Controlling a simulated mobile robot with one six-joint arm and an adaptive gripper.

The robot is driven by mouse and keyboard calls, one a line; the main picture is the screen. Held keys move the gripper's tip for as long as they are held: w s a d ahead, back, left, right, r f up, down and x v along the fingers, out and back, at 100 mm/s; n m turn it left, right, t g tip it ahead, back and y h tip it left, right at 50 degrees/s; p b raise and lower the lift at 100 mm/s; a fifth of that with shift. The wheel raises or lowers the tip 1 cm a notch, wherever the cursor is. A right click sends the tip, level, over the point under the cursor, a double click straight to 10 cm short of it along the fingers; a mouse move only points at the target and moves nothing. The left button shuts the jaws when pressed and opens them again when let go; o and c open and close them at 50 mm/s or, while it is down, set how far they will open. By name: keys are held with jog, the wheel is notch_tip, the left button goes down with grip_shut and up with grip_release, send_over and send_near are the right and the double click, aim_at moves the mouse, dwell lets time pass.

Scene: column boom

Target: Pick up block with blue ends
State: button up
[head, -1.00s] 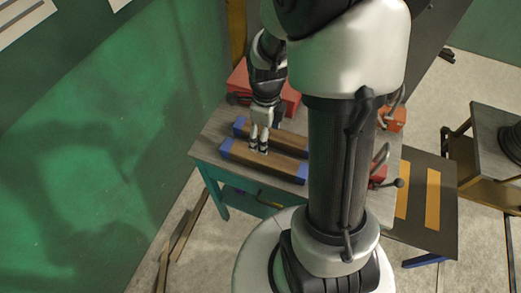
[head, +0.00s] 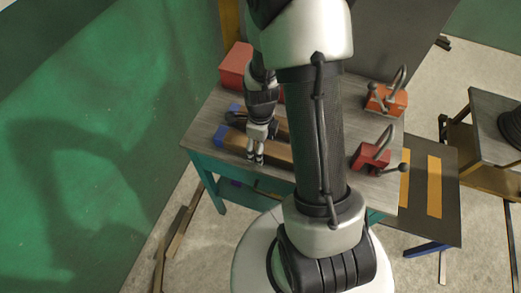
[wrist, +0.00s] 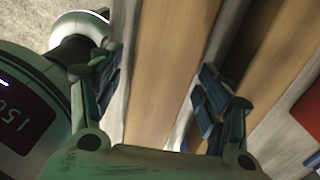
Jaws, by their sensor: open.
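Two long brown wooden blocks with blue ends lie side by side on the grey bench top (head: 205,125). The near block (head: 278,152) shows its blue left end; its right part is hidden behind my arm. The far block (head: 282,126) is partly covered by my gripper and wrist. My gripper (head: 256,158) points down at the near block's front side in the head view. In the wrist view my gripper (wrist: 160,66) is open, with a wooden block (wrist: 162,75) running between its fingers. I cannot tell whether the fingers touch it.
A red box (head: 235,66) stands at the bench's back left. A red clamp-like tool (head: 371,158) and an orange one (head: 386,99) stand to the right of my arm. A green wall (head: 80,130) rises on the left. Another table (head: 488,115) stands far right.

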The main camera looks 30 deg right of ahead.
jog(key=shift+c, duration=0.5)
jog(key=c, duration=1.4)
jog(key=shift+r, duration=0.1)
